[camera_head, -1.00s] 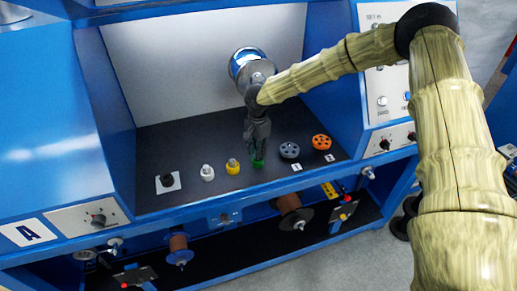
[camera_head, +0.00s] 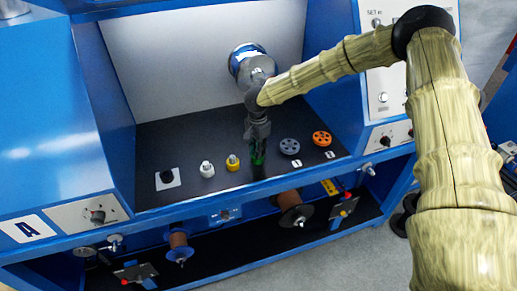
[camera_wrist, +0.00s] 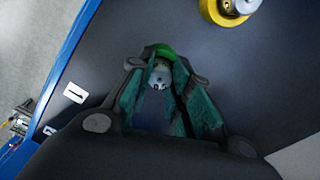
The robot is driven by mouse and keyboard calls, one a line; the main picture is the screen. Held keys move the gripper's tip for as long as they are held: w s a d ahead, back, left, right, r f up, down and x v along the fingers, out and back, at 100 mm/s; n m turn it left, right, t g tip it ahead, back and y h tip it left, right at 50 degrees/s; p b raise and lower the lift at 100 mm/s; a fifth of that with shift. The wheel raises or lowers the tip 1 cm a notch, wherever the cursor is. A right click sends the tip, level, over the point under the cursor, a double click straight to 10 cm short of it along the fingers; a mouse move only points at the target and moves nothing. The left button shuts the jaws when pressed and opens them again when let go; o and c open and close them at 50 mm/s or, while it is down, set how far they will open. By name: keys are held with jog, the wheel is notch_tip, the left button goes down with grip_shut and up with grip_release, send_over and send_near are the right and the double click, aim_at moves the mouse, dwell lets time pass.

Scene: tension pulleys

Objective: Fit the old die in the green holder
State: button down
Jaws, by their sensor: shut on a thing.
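My gripper (camera_head: 258,150) points down over the dark shelf (camera_head: 215,135) of the blue machine. Its fingers are closed around the green holder (camera_head: 258,158), which shows only partly between them. In the wrist view the green holder (camera_wrist: 163,50) appears as a green rim at the fingertips, with a grey round piece (camera_wrist: 159,75) with small holes between the fingers. I cannot tell whether this piece is the old die, nor whether the holder touches the shelf.
A grey wheel (camera_head: 290,147) and an orange wheel (camera_head: 321,139) lie to the right. The blue front edge (camera_head: 215,201) is close.

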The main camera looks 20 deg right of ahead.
jog(key=shift+f, duration=0.1)
dwell(0.3)
jog(key=c, duration=1.2)
grip_release()
jog(key=shift+c, duration=0.2)
notch_tip(320, 180, up, 12)
